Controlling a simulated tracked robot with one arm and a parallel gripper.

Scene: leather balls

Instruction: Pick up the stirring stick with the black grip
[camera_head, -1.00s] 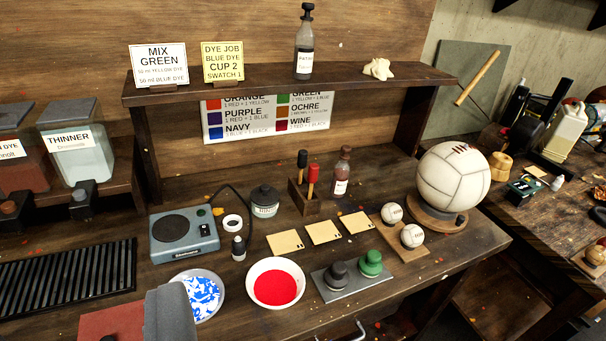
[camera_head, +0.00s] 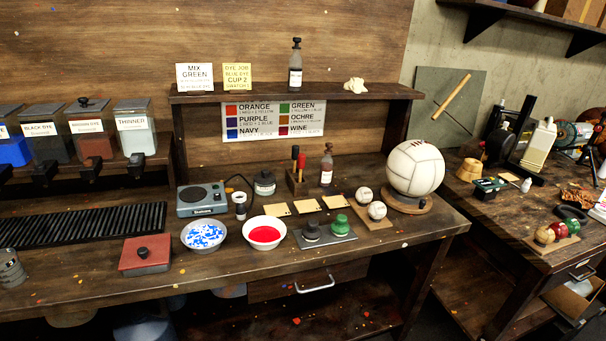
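The stirring stick with the black grip (camera_head: 295,153) stands upright in a small wooden holder (camera_head: 292,182) on the workbench, below the colour chart. A stick with a red grip (camera_head: 301,161) stands beside it in the same holder, slightly to the right. Only the upper parts of both sticks show; their lower ends are hidden in the holder. My gripper is not in view.
Pale cards (camera_head: 307,206) lie in front. Bowls of blue-white (camera_head: 204,236) and red (camera_head: 265,233) stand nearer. A shelf (camera_head: 300,93) overhangs the back.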

